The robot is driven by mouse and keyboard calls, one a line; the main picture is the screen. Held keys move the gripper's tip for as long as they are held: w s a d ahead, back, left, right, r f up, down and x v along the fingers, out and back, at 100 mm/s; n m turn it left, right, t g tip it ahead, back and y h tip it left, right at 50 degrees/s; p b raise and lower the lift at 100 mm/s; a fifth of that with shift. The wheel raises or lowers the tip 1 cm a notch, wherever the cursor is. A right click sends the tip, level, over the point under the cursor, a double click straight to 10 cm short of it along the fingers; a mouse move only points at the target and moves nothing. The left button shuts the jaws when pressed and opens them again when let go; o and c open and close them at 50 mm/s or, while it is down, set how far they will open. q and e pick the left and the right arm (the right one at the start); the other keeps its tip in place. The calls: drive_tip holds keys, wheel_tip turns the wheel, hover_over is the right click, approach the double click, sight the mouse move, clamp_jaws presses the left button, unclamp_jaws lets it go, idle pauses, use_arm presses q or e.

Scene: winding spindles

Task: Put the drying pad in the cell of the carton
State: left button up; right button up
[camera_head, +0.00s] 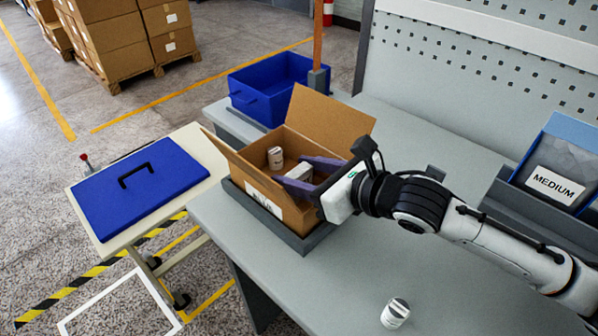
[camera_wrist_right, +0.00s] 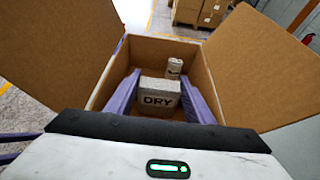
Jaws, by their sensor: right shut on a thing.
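The drying pad (camera_head: 299,173) is a pale block. Its face reads DRY in the right wrist view (camera_wrist_right: 158,98). My right gripper (camera_head: 303,169) reaches into the open carton (camera_head: 294,213) from the right, its purple fingers on both sides of the pad and shut on it. In the right wrist view the fingers (camera_wrist_right: 160,98) flank the pad between the carton's walls (camera_wrist_right: 110,80). The pad is inside the carton's opening; I cannot tell whether it touches the bottom. A pale cylindrical spindle (camera_head: 275,157) stands beyond it in the carton. My left gripper is not in view.
The carton sits in a grey tray (camera_head: 308,240) on the grey table, flaps spread. A blue bin (camera_head: 262,92) stands behind. A loose spindle (camera_head: 395,313) stands at the front. A bin marked MEDIUM (camera_head: 556,185) is at right. A blue lid (camera_head: 137,187) lies on the side table.

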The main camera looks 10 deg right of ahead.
drive_tip(key=o, duration=1.1)
drive_tip(key=shift+c, duration=0.2)
drive_tip(key=shift+s+d+r, duration=0.1)
drive_tip(key=shift+r, duration=0.1)
drive_tip(key=v, duration=1.1)
drive_tip(key=shift+s+r+b, duration=0.15)
drive_tip(key=shift+s+b, duration=0.2)
drive_tip(key=shift+d, duration=0.1)
